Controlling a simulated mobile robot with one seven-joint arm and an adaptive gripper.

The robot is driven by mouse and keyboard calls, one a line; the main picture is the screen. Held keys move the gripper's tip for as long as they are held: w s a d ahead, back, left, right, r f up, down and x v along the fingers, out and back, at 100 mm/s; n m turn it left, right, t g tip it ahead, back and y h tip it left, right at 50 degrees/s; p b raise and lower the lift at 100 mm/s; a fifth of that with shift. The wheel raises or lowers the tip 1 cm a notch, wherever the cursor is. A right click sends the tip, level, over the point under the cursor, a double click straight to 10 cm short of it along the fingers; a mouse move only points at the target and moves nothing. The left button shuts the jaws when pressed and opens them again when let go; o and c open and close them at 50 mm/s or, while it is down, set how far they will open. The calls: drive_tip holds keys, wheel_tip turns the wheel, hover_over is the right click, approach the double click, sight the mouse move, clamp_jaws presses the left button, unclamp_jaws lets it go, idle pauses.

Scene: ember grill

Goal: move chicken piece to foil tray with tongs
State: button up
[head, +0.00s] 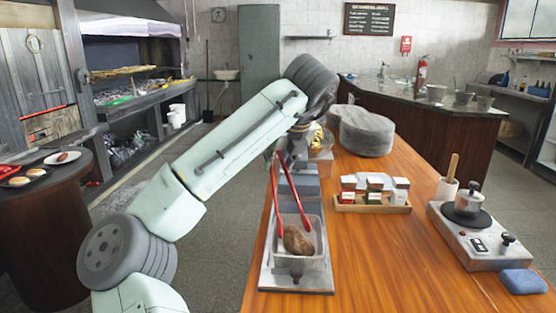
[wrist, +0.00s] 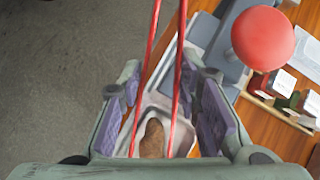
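In the wrist view the chicken (wrist: 152,140) shows between the lower ends of the tongs' arms (wrist: 147,70). My gripper's purple pads (wrist: 165,115) flank the tongs, which it holds upright; the exact contact is unclear. My arm partly hides the gripper in the head view.
A spice rack (head: 372,203) stands right of the tray. A round grey stack (head: 367,132) stands farther back. The table's middle (head: 375,255) is clear. A red ball (wrist: 263,38) shows in the wrist view.

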drive_tip(key=shift+r, duration=0.1)
wheel_tip(320, 180, up, 10)
drive_tip(key=p, duration=0.3)
